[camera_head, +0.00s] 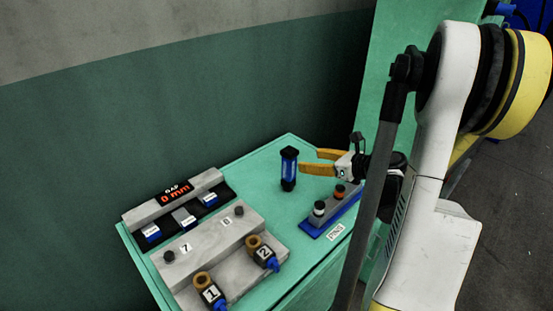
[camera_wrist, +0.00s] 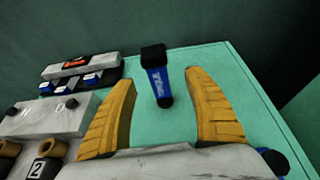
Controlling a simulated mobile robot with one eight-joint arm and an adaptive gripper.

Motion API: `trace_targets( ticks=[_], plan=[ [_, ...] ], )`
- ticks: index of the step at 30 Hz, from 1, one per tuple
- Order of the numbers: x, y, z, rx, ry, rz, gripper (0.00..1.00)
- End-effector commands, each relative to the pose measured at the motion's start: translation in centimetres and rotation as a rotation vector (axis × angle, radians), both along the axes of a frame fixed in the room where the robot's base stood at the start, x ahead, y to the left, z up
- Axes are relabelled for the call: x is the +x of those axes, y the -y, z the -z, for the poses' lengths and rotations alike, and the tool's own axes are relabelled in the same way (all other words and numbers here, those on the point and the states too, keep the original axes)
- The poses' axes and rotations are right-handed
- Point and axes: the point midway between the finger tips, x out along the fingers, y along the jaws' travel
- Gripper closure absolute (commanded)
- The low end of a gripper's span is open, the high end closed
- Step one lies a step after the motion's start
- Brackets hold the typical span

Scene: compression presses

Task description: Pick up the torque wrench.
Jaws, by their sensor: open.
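The torque wrench, a blue tool with a black head and black foot (camera_head: 288,170), stands upright on the green table (camera_head: 270,150) near its back edge. In the wrist view the torque wrench (camera_wrist: 158,80) shows between the two fingers, with pale lettering on its blue side. My gripper (camera_head: 308,161) has orange-yellow fingers spread apart, with nothing held. In the head view the fingertips are just right of the wrench and point toward it. In the wrist view my gripper (camera_wrist: 160,78) frames the wrench from both sides; no contact shows.
A blue rack (camera_head: 332,222) with an orange-topped and a white-topped piece stands near the gripper, below it in the picture. A grey press block (camera_head: 222,252) with brown-topped pieces and a red "0 mm" display (camera_head: 175,196) stand at left. A green wall rises behind.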

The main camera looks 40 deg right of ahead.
Motion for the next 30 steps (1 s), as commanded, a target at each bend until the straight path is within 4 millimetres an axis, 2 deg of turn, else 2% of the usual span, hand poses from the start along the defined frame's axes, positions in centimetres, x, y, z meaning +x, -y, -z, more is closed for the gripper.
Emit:
trace_targets(
  ticks=[6,14,22,29,30],
  plan=[
    [3.3,-0.8,1.7,-0.001,-0.001,-0.005,0.39],
    [5.0,-1.4,2.5,-0.004,-0.001,-0.005,0.39],
    [8.3,-2.5,4.5,-0.004,-0.001,-0.006,0.39],
    [8.7,-2.5,4.4,-0.005,-0.001,-0.003,0.39],
    [8.7,-2.5,4.4,-0.005,-0.001,-0.003,0.43]
  ],
)
